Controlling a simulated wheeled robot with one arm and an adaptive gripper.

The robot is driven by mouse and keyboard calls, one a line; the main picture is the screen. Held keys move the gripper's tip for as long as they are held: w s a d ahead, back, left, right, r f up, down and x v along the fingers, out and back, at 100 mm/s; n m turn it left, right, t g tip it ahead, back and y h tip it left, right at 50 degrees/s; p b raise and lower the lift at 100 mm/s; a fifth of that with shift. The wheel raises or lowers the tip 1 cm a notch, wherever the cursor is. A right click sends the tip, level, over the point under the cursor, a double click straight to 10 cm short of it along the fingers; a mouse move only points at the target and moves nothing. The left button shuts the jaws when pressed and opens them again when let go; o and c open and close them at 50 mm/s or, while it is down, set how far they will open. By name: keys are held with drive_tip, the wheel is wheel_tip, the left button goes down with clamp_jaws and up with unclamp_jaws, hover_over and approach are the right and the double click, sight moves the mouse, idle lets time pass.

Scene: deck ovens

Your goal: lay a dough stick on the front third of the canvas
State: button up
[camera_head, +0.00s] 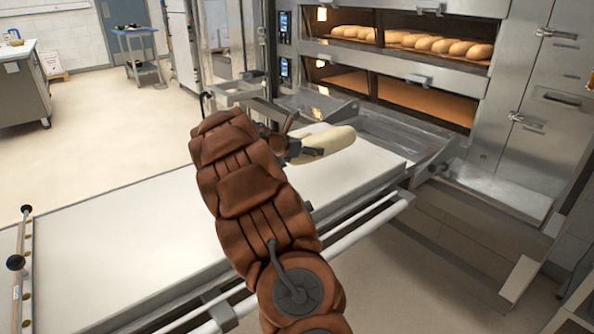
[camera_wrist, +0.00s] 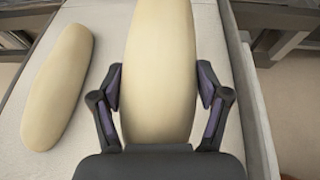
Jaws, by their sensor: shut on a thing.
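My gripper (camera_wrist: 160,84) is shut on a pale dough stick (camera_wrist: 160,40), with one finger against each side. In the head view the gripper (camera_head: 291,151) is partly covered by my arm, and the held dough stick (camera_head: 332,141) points away towards the ovens. It is over the far part of the white canvas (camera_head: 120,235); I cannot tell whether it touches. A second dough stick (camera_wrist: 58,88) lies on the canvas left of the held one in the wrist view, slightly tilted.
The deck oven (camera_head: 400,55) stands behind the loader, with several loaves (camera_head: 440,45) in its upper deck. A metal rail (camera_head: 375,205) runs along the canvas's right side. A bar with black knobs (camera_head: 20,262) crosses its near left end. The near canvas is bare.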

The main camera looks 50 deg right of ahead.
drive_tip(key=f, duration=0.2)
drive_tip(key=f+b, duration=0.1)
drive_tip(key=f, duration=0.2)
drive_tip(key=shift+s+d+f, duration=0.1)
drive_tip(key=shift+s+f, duration=0.1)
drive_tip(key=shift+w+f+b, duration=0.1)
drive_tip(key=shift+f+b, duration=0.6)
drive_tip(key=shift+f, duration=1.65)
drive_tip(key=o, duration=1.4)
drive_tip(key=p+v, duration=0.1)
drive_tip(key=v, duration=1.1)
drive_tip(key=shift+r+p, duration=0.1)
drive_tip(key=shift+p, duration=0.3)
